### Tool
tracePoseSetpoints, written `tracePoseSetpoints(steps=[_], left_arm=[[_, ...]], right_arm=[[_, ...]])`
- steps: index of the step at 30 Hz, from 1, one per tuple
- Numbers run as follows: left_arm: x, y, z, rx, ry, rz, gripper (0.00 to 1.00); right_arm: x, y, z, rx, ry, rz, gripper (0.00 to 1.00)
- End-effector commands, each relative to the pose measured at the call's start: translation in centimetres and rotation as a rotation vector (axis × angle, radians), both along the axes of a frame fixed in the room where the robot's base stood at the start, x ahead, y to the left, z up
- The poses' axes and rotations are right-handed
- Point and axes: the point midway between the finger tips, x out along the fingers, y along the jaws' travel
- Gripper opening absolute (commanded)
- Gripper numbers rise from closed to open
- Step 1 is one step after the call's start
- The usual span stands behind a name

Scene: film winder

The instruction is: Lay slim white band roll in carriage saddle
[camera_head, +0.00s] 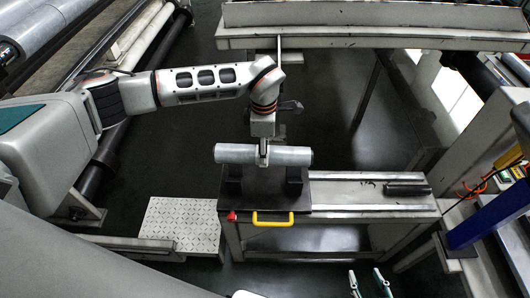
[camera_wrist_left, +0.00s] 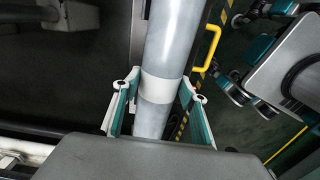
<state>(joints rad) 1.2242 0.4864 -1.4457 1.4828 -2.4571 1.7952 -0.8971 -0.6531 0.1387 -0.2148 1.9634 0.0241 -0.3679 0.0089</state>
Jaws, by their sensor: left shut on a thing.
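The slim roll (camera_head: 290,156) is grey with a white band (camera_wrist_left: 163,89) around its middle in the left wrist view. It lies level, left to right, in the head view. My left gripper (camera_head: 264,155) comes down from above, shut on the roll; its fingers (camera_wrist_left: 158,105) flank the roll at the band. The carriage saddle (camera_head: 235,186) has two dark uprights on a dark plate, directly under the roll. I cannot tell whether the roll touches the uprights or hangs just above them. My right gripper (camera_head: 370,284) is open and empty at the bottom edge.
The carriage has a yellow handle (camera_head: 272,219) and a red knob (camera_head: 231,216) at its front. A short dark cylinder (camera_head: 408,190) lies on the bench to the right. A metal tread plate (camera_head: 180,226) is at the left. A beam (camera_head: 370,38) crosses behind.

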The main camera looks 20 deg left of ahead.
Motion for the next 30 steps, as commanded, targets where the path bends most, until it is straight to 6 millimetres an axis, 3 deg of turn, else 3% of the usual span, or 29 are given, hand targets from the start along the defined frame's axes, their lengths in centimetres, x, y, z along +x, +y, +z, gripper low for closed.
tracePoseSetpoints(steps=[16, 24, 30], left_arm=[[0.4, -0.6, 0.3, -0.001, -0.001, 0.035, 0.05], [0.3, -0.5, -3.1, -0.001, 0.004, 0.036, 0.05], [0.3, -0.5, -5.2, -0.002, 0.003, 0.034, 0.05]], right_arm=[[0.4, -0.2, 0.5, -0.003, -0.007, -0.001, 0.4], [-0.1, -0.3, -1.3, -0.009, 0.007, 0.0, 0.4], [0.2, -0.5, -1.5, -0.018, 0.001, 0.002, 0.4]])
